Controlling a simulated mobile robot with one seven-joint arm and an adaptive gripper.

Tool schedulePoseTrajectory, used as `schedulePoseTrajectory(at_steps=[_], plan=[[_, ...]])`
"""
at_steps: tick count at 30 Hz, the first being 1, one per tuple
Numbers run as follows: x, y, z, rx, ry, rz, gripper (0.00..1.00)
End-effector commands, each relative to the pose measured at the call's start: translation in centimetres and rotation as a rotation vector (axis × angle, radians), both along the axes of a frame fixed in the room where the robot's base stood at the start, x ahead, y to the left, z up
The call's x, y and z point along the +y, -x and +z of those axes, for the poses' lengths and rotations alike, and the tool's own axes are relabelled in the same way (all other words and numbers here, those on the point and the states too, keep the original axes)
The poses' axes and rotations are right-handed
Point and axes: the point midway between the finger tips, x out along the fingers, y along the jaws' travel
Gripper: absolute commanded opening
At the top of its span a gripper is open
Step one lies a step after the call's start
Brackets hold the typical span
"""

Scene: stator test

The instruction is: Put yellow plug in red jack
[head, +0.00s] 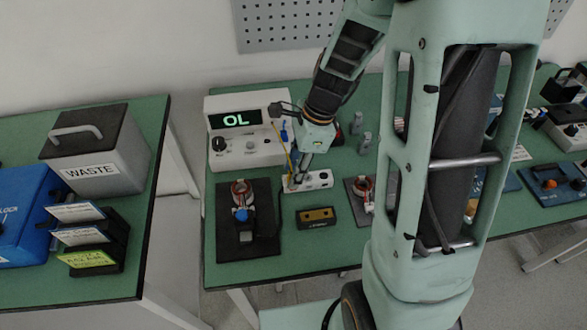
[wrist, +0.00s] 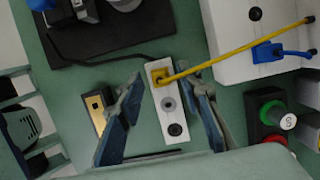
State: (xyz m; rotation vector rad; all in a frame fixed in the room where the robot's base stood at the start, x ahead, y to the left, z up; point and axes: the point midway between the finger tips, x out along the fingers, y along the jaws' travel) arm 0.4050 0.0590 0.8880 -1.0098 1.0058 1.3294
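The yellow plug (wrist: 160,78) sits at one end of a white socket block (wrist: 172,138), with its yellow cable (wrist: 238,48) running to the white meter (wrist: 238,30). My gripper (wrist: 165,83) is open, with its blue-grey fingers on either side of the block and apart from the plug. A grey socket and a black one show along the block. In the head view my gripper (head: 301,163) is low over the block (head: 318,181) and partly hides it. I cannot make out a red jack in either view.
The meter (head: 266,154) reads OL, and a blue plug (wrist: 267,52) is on it. A stator on a black base (head: 231,248) stands left of the block. A black and gold box (head: 317,217) lies in front. Green and red buttons (wrist: 272,108) are to the right.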

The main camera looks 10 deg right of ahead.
Motion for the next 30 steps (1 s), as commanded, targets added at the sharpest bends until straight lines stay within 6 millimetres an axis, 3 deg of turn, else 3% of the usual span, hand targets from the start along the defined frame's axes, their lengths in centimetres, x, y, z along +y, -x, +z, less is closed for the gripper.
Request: schedulePoseTrajectory(at_steps=[10,22,30], plan=[[-0.3,-0.1,1.0,-0.004,0.001,0.001,0.33],[-2.4,-0.2,8.7,-0.006,0.0,-0.001,0.33],[-3.2,-0.1,11.4,-0.002,0.0,-0.001,0.33]])
